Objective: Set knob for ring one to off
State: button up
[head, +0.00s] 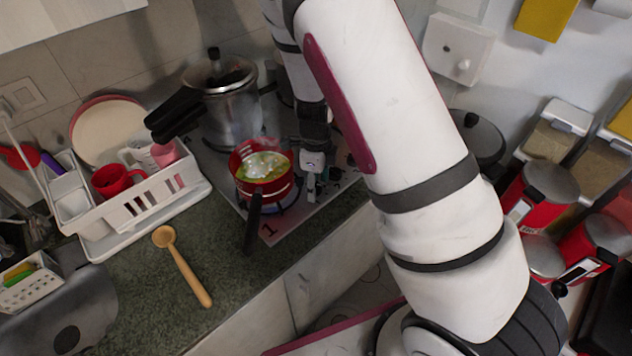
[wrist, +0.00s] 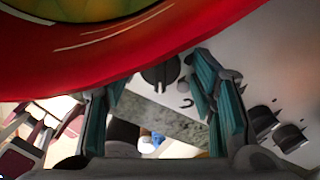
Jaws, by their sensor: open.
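The stove (head: 292,222) has a "1" printed at its front left corner. A red pot (head: 265,187) with food stands steaming on the ring beside that number. In the wrist view, a black round knob (wrist: 160,74) with a raised grip bar sits on the stove's pale top, ahead of and between my fingers. Dark marks lie just right of it. My gripper (head: 312,186) is just right of the pot. In the wrist view, my gripper (wrist: 161,84) has its teal finger pads apart, with nothing between them. Two more dark knobs (wrist: 262,118) (wrist: 291,137) show at right.
The pot's red wall (wrist: 110,55) fills the top of the wrist view, close above my fingers. Its dark handle (head: 253,222) points toward the counter's front. A pressure cooker (head: 225,105) stands behind. A wooden spoon (head: 182,266) lies on the counter, left of the stove.

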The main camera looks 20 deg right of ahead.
jog(key=c, duration=1.1)
jog(key=shift+w+n, duration=0.15)
jog(key=shift+n, duration=2.95)
jog(key=o, duration=1.1)
jog(key=shift+r, duration=0.1)
